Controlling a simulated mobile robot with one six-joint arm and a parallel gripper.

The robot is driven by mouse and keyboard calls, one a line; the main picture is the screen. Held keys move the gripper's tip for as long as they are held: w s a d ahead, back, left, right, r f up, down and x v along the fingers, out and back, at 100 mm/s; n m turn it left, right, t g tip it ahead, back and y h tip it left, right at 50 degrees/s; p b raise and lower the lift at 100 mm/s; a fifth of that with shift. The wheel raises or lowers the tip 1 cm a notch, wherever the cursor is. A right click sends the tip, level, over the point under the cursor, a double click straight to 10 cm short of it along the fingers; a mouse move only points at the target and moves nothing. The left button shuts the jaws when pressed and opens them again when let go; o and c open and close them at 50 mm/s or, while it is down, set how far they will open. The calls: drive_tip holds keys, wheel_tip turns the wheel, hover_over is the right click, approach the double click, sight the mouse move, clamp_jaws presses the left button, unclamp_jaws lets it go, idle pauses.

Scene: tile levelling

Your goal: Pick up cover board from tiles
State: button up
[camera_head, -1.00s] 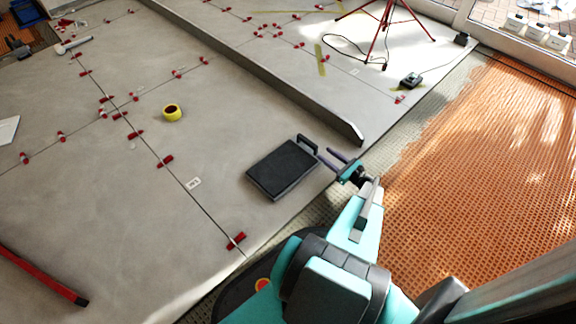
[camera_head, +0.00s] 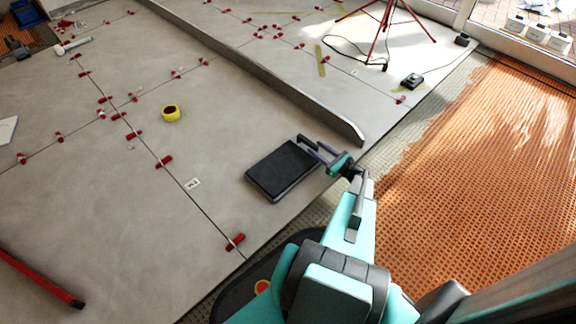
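The cover board (camera_head: 281,171) is a black rectangular slab with a grey edge. It lies flat on the grey tiles (camera_head: 225,115), near their edge by the orange matting. A small upright handle stands at its upper right corner. My gripper (camera_head: 309,146) is at this handle, with its two dark fingers apart and reaching over the board's right corner. The fingers overlap the handle in the picture and hide most of it. I cannot tell whether they touch it.
A long grey straightedge (camera_head: 265,72) lies across the tiles behind the board. A yellow tape roll (camera_head: 171,113) and several red levelling clips sit to the left. A red tripod (camera_head: 385,25) stands at the back. Orange matting (camera_head: 490,160) covers the right.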

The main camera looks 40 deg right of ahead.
sight(311, 143)
drive_tip(key=w, duration=0.1)
drive_tip(key=w+b, duration=0.2)
drive_tip(key=shift+w+a+f, duration=0.15)
drive_tip(key=shift+w+a, duration=0.05)
drive_tip(key=shift+a, duration=0.05)
drive_tip(key=shift+w, duration=0.55)
clamp_jaws()
idle(0.9)
drive_tip(key=shift+r, duration=0.25)
